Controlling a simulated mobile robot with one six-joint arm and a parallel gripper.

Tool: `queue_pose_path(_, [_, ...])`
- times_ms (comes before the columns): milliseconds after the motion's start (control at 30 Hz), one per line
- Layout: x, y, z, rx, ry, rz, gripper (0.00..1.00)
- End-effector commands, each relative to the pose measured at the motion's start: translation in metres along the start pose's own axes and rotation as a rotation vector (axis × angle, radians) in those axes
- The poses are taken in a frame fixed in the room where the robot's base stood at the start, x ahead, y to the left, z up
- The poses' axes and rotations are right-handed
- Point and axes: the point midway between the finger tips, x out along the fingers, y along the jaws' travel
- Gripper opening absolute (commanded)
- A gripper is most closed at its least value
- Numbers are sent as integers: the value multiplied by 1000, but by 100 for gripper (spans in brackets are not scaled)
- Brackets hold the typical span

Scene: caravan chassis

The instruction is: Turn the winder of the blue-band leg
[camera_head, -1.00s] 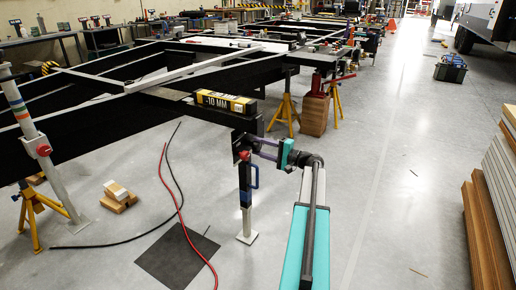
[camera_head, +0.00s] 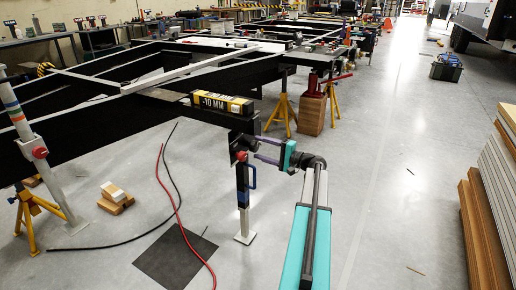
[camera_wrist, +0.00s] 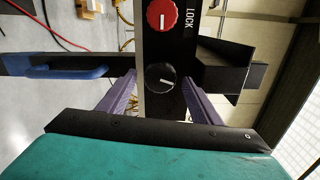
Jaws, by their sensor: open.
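The blue-band leg (camera_head: 243,200) stands upright on a pale foot under the near corner of the black chassis. It has a red knob at its top and a blue handle (camera_head: 253,177) on its right side; the handle shows at left in the wrist view (camera_wrist: 65,71). My gripper (camera_head: 256,149) is open and level with the leg's top. In the wrist view, its purple fingers (camera_wrist: 160,88) stand either side of a black round knob (camera_wrist: 160,77) with a white line. A red knob (camera_wrist: 162,14) marked LOCK is above that. I cannot tell whether the fingers touch anything.
A yellow-black box (camera_head: 222,104) marked -10 MM lies on the chassis (camera_head: 110,126) above the leg. Another leg (camera_head: 35,150) with a red knob stands at left. Red and black cables and a dark mat (camera_head: 176,257) lie on the floor. Stacked boards (camera_head: 490,210) stand at right.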

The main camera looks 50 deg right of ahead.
Motion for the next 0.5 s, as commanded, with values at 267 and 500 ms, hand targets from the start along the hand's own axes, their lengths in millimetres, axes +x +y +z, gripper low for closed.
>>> queue_pose_path(267, [-44, -2, 0, -1, 3, 0, 59])
queue_pose_path(500, [-83, -2, 0, 0, 3, -1, 59])
